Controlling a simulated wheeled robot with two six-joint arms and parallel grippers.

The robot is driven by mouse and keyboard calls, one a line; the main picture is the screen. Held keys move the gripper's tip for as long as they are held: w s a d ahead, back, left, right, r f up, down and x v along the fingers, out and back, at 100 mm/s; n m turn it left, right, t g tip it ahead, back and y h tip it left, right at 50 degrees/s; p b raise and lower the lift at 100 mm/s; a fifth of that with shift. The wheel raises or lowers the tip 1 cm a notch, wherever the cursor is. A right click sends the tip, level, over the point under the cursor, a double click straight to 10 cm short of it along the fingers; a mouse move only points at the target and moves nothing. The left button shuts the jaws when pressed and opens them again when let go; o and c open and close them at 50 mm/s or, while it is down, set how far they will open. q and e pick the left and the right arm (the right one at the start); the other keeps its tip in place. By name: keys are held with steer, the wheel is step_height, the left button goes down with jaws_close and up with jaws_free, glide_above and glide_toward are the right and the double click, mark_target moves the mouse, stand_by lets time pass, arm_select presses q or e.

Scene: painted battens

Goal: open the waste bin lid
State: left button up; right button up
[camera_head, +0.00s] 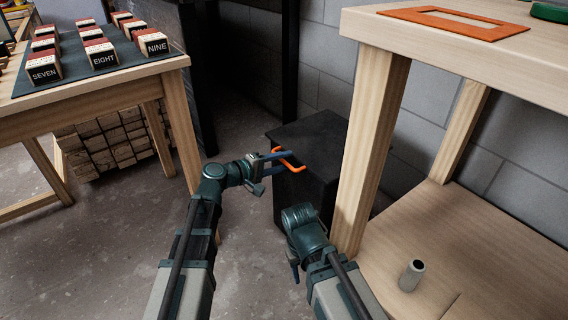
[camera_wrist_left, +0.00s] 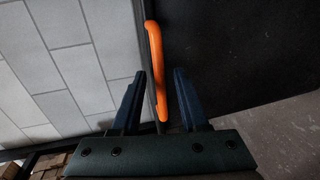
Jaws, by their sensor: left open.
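The waste bin (camera_head: 314,189) is a black box on the floor, beside the leg of the right-hand table. Its flat black lid (camera_head: 318,134) lies closed on top. An orange bar handle (camera_head: 292,166) is at the lid's near left edge. My left gripper (camera_head: 279,162) is open at the handle. In the left wrist view the orange handle (camera_wrist_left: 157,72) reaches down between the open fingers of my left gripper (camera_wrist_left: 158,100). I cannot tell whether a finger touches it. My right arm shows in front of the bin, but its jaws do not show.
A wooden table (camera_head: 372,100) with a lower shelf stands close on the right; a grey cylinder (camera_head: 411,275) is on that shelf. At left, a table (camera_head: 100,95) holds several lettered blocks. A grey block wall is behind. Floor is clear at the lower left.

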arm_select(q)
steer(key=shift+w+d, duration=0.15)
steer(key=shift+d, duration=0.1)
jaws_close()
stand_by(1.4)
